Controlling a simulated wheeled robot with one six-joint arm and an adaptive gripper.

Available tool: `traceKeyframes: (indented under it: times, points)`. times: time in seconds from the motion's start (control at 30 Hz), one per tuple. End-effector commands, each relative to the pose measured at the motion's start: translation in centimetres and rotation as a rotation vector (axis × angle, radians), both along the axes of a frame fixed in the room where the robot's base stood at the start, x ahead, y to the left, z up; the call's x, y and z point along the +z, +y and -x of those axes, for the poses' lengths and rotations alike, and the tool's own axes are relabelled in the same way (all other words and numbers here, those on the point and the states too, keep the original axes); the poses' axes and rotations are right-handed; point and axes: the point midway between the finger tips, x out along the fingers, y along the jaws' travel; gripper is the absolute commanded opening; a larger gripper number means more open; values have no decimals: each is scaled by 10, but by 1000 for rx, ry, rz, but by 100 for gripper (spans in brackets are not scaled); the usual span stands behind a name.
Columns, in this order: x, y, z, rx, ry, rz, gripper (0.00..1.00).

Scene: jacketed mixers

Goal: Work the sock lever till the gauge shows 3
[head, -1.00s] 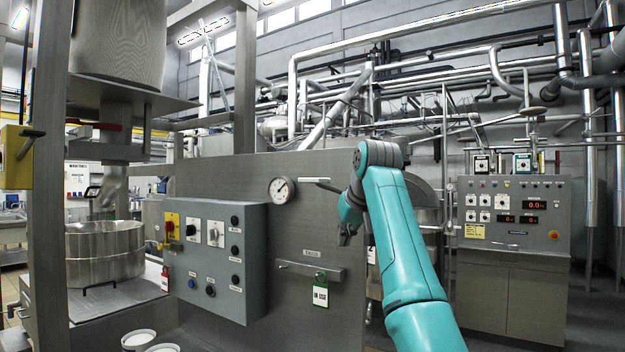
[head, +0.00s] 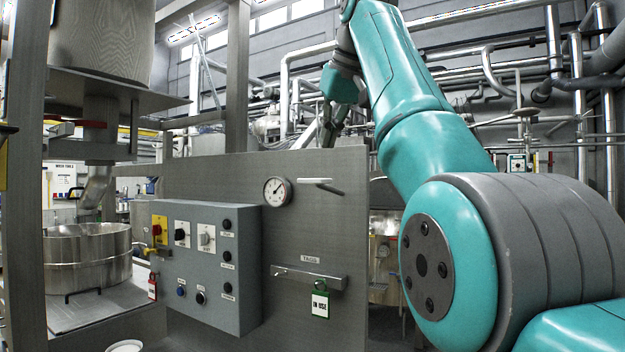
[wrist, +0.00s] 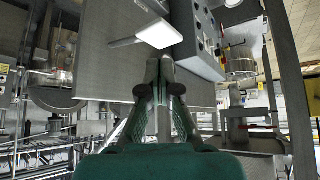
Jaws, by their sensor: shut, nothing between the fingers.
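The round white gauge (head: 277,191) is on the grey steel panel; its dark needle leans up and right, and its numbers are too small to read. A pale lever (head: 322,186) sticks out of the panel just right of the gauge. In the wrist view a lever with a broad white end (wrist: 160,33) lies just beyond my fingertips, apparently the same one. My gripper (head: 331,132) is above the panel's top edge, above the lever, and looks apart from it. In the wrist view my gripper (wrist: 161,62) is shut and empty.
A grey control box (head: 208,262) with knobs and buttons juts from the panel's left. Below the lever is a bar with a green lock and tag (head: 320,303). A cloth cylinder (head: 103,38) hangs upper left, with a red handle (head: 95,124) below it. Pipes fill the back.

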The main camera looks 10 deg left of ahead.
Motion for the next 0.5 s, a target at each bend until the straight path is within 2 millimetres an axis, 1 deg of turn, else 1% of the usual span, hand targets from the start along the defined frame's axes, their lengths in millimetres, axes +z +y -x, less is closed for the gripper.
traceKeyframes:
  times: [0.3, 0.5]
  points:
    - [-2, 1, -1, 0, 0, 0, 0]
    - [-11, 4, -7, 0, 1, 1, 0]
